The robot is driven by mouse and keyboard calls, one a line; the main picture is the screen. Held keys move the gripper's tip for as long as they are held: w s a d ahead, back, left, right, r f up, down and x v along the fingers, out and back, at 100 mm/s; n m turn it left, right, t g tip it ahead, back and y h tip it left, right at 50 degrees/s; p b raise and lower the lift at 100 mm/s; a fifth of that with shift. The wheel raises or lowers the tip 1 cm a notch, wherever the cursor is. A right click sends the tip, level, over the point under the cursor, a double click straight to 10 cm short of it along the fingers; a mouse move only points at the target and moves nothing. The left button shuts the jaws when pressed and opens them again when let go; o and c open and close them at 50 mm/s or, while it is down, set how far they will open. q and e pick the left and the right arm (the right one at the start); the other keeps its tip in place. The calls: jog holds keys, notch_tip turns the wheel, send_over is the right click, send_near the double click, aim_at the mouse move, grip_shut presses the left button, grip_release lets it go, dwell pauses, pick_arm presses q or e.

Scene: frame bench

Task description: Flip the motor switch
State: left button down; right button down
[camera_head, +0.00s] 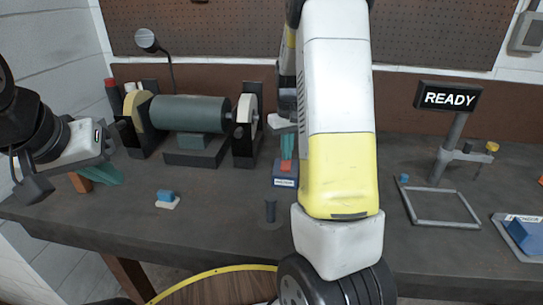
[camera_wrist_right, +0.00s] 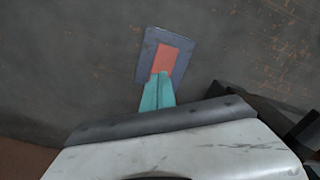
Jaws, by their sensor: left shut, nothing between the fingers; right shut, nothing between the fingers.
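The motor switch is a small blue box (camera_head: 286,181) with a white label and a red rocker (camera_head: 287,166), at mid-bench. In the right wrist view it shows as a blue-grey plate (camera_wrist_right: 150,50) around the red rocker (camera_wrist_right: 165,59). My right gripper (camera_head: 287,150) is shut and empty, its teal fingertips pointing down at the rocker. In the right wrist view the fingertips (camera_wrist_right: 160,78) overlap the rocker's near end; I cannot tell whether they touch it. My left gripper (camera_head: 112,175) is shut and empty at the left, above the bench.
A grinder-like machine with a grey-green motor (camera_head: 188,113) stands behind. A small blue block on a white base (camera_head: 166,199) and a dark peg (camera_head: 270,212) stand in front. At right are a READY sign (camera_head: 448,97), a grey frame (camera_head: 447,222) and a blue block (camera_head: 524,236).

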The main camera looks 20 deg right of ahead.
jog(key=shift+f, duration=0.3)
jog(key=shift+r, duration=3.55)
jog(key=s+a+r+t, duration=0.2)
jog(key=s+a+r, duration=0.1)
jog(key=s, duration=0.4)
jog(key=s+a+r+t+y, duration=0.1)
jog(key=s+a+r, duration=0.3)
jog(key=s, duration=0.4)
jog(key=s+a+r+t+y, duration=0.1)
jog(key=s+a+r+t, duration=0.2)
jog(key=s+a, duration=0.2)
jog(key=s, duration=0.3)
jog(key=shift+a+r, duration=0.4)
